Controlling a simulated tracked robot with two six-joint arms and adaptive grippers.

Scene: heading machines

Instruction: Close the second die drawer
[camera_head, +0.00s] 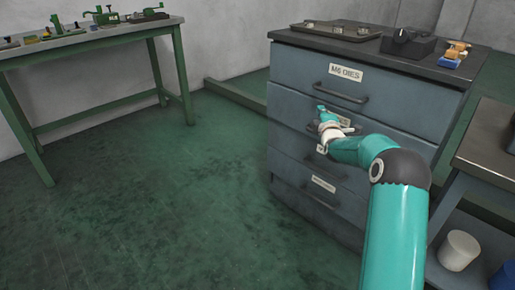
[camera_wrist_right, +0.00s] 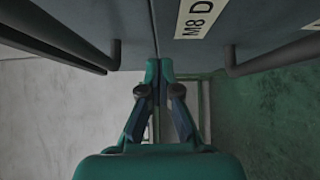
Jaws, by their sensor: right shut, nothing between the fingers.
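The second die drawer (camera_head: 290,108) is in the grey-blue cabinet, below the top drawer (camera_head: 310,72) labelled M6 DIES. In the right wrist view, the second drawer's front (camera_wrist_right: 228,22) carries a label starting "M8 D" and a dark bar handle (camera_wrist_right: 232,65). Whether this drawer stands slightly out or flush is hard to tell. My right gripper (camera_head: 321,111) is shut and empty in front of it, hiding part of its face. In the wrist view the fingertips (camera_wrist_right: 158,66) are by the seam between the top and second drawers; contact is unclear. My left gripper is out of view.
A tray (camera_head: 335,32), a dark box (camera_head: 407,45) and a small yellowish item (camera_head: 457,51) stand on the cabinet. Lower drawers (camera_head: 300,180) have handles too. A bench (camera_head: 90,38) is at the left, a table (camera_head: 490,140) at the right. The floor left of the cabinet is clear.

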